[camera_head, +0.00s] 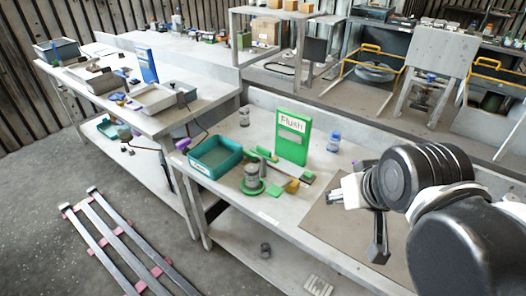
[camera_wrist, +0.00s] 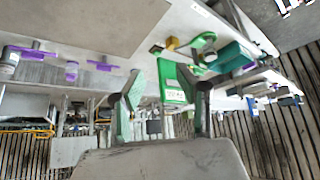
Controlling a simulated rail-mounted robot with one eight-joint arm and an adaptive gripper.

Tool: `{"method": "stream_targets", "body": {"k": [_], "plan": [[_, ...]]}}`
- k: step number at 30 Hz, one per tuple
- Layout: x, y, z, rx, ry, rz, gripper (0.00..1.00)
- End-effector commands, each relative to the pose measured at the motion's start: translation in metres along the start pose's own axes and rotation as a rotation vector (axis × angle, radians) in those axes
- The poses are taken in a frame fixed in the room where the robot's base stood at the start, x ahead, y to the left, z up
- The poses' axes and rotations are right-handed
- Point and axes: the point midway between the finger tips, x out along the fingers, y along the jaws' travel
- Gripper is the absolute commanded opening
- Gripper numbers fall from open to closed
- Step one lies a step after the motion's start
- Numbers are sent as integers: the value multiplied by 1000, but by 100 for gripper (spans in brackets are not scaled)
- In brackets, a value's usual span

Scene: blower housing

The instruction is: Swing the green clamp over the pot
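The green clamp and pot assembly (camera_head: 252,180) stands on the near bench, right of the teal tray; a grey cylindrical part rises from its green round base. A green bar (camera_head: 262,154) lies just behind it. At this size I cannot tell the clamp arm's exact angle over the pot. In the wrist view, a green ring-like part (camera_wrist: 206,40) shows near the teal tray. My gripper (camera_wrist: 168,84) has its two fingers spread with nothing between them. It is well apart from the clamp; in the head view my wrist is to the right of it.
The green "Flush" sign (camera_head: 293,133) stands upright behind the clamp. The teal tray (camera_head: 216,152) is left of it. A yellow block (camera_head: 292,186) lies to its right, and a blue-capped bottle (camera_head: 333,144) stands beyond.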

Motion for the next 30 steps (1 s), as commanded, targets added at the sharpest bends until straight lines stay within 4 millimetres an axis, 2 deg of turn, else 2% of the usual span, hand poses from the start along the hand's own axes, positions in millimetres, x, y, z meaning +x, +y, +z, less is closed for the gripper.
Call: {"method": "stream_targets", "body": {"k": [5,14,23,30], "plan": [[-2,-4,-26,-46,-36,-8,29],[8,-19,-98,-193,-148,-36,29],[38,-39,-166,-345,-261,-75,29],[76,-60,-212,-465,-349,-114,29]]}}
